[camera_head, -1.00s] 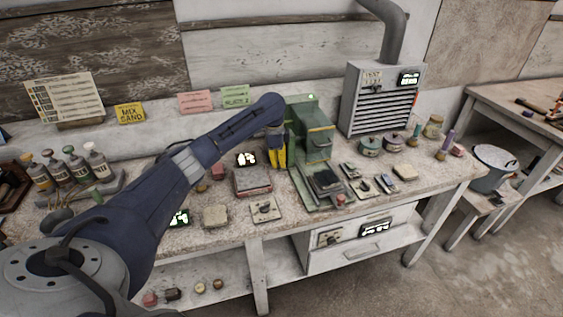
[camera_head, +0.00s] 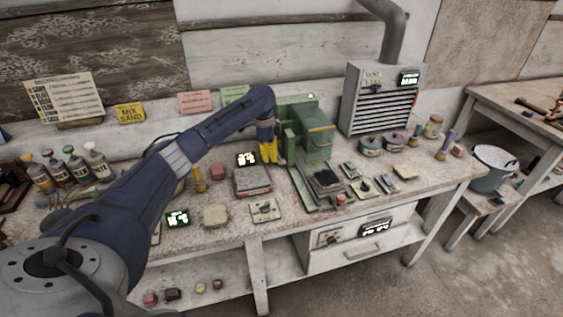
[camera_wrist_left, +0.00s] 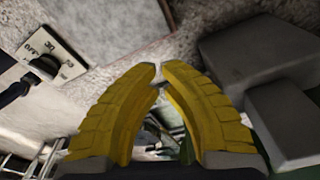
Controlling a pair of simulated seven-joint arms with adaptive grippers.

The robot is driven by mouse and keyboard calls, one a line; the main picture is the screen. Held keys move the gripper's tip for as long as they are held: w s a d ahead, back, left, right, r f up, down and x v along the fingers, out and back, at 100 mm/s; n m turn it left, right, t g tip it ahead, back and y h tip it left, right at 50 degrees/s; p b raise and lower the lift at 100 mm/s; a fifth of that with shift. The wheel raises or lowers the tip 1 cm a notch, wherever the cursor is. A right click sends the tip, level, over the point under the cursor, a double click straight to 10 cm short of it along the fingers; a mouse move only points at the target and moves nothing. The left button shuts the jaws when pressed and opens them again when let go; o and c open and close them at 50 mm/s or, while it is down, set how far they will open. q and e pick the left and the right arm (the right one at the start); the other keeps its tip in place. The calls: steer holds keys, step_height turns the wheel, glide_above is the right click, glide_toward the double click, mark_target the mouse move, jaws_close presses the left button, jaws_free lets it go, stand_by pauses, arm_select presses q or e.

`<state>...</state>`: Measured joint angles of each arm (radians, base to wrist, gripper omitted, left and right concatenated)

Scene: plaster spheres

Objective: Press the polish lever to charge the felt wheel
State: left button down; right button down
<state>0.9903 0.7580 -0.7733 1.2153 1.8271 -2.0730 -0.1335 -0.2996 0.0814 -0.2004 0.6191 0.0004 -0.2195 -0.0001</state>
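The green machine (camera_head: 317,143) stands on the bench near the wall, with a dark pad (camera_head: 326,180) on its front base. I cannot make out the polish lever or the felt wheel for certain. My left gripper (camera_head: 269,159) is just left of the green machine, yellow fingers pointing down. In the left wrist view its fingertips (camera_wrist_left: 158,75) nearly meet and hold nothing that I can see. Grey blocks (camera_wrist_left: 260,55) lie right of the fingers there. A plate with a dark knob (camera_wrist_left: 45,62) is at upper left. My right gripper is not in view.
A grey vented cabinet (camera_head: 383,99) with a duct stands right of the machine. Round tins (camera_head: 370,146) stand at right. Several bottles (camera_head: 72,163) stand at far left.

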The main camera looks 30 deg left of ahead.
arm_select(q)
step_height(320, 180, up, 10)
steer(key=a, duration=0.1)
steer(key=shift+s+r, duration=0.2)
steer(key=shift+s, duration=0.05)
stand_by(0.8)
